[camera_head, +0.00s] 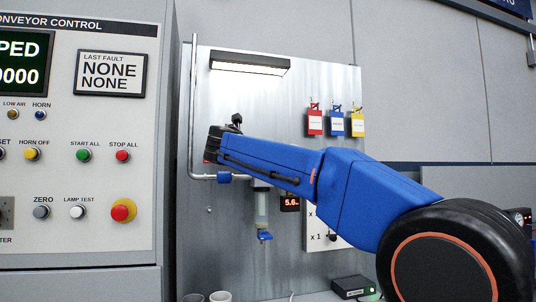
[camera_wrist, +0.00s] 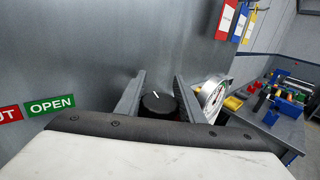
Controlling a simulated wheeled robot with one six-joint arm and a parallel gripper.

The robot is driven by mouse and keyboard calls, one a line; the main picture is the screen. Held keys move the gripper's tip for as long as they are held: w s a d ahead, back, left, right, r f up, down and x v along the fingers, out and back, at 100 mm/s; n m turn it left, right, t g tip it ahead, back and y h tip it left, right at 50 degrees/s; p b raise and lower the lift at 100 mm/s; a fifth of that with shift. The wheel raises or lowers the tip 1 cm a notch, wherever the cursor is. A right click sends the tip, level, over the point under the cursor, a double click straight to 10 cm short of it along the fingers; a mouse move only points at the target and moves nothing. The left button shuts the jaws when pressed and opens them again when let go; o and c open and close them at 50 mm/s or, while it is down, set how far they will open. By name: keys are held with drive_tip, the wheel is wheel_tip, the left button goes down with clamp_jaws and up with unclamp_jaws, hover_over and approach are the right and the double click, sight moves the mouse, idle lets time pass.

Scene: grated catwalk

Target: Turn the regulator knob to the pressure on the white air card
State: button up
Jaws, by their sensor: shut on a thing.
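In the head view my blue arm hides the knob and gripper. A small red-lit display (camera_head: 291,203) shows 5.6, partly covered. A white panel (camera_head: 316,240) marked "x 1" is partly hidden; I cannot make out an air card.
A clear bowl (camera_head: 262,210) with a blue valve hangs below my arm. A pipe (camera_head: 192,100) runs down the panel's left. Red (camera_head: 315,122), blue (camera_head: 336,123) and yellow (camera_head: 358,123) tags hang right. The conveyor control cabinet (camera_head: 100,220) stands left. OPEN sign (camera_wrist: 50,105) is left of my gripper.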

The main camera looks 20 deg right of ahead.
drive_tip(key=shift+w+a+f+n+t+y, duration=0.25)
drive_tip(key=shift+n+t+y, duration=0.4)
drive_tip(key=shift+n+y, duration=0.65)
drive_tip(key=shift+w+a+r+n+t+y, duration=0.1)
drive_tip(key=shift+a+n+t+y, duration=0.5)
drive_tip(key=shift+y, duration=1.15)
drive_tip(key=shift+w+a+f+n+t+y, duration=0.15)
drive_tip(key=shift+n+t+y, duration=0.5)
drive_tip(key=shift+n+y, duration=0.8)
drive_tip(key=shift+a+y, duration=0.1)
drive_tip(key=shift+y, duration=0.4)
drive_tip(key=shift+r+n+y, duration=0.2)
drive_tip(key=shift+n+y, duration=0.1)
drive_tip(key=shift+n, duration=0.05)
drive_tip(key=o, duration=0.8)
drive_tip(key=shift+s+r, duration=0.1)
drive_tip(key=s, duration=1.1)
drive_tip(key=s+a, duration=0.1)
drive_tip(key=s, duration=0.5)
drive_tip(key=shift+s, duration=0.1)
